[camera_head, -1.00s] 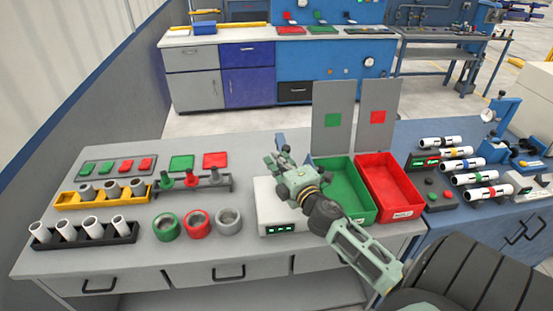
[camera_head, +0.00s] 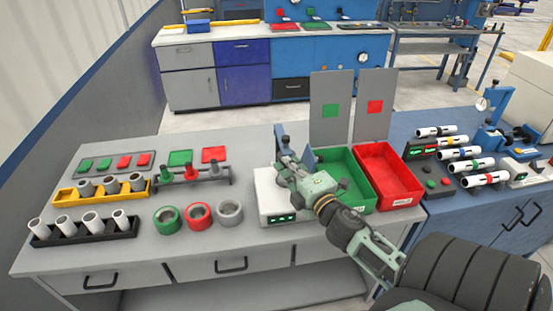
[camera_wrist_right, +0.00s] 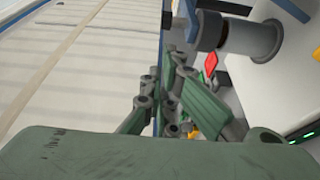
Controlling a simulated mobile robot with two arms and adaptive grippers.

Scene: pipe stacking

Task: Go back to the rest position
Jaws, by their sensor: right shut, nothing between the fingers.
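My right gripper (camera_head: 286,160) is at the end of the arm that comes in from the lower right. It is shut and empty, in front of or above the white device (camera_head: 269,198) with a green display. The gripper overlaps the left edge of the green bin (camera_head: 348,160) in the picture; I cannot tell its exact height. The right wrist view shows its green fingers (camera_wrist_right: 165,85) near a grey cylindrical part. My left gripper is not in view.
The red bin (camera_head: 388,172) stands right of the green bin. Green, red and grey rings (camera_head: 197,215), a black rack (camera_head: 85,236) and a yellow rack (camera_head: 103,192) with pipes occupy the left of the table. A blue bench (camera_head: 478,210) with marked tubes stands at the right.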

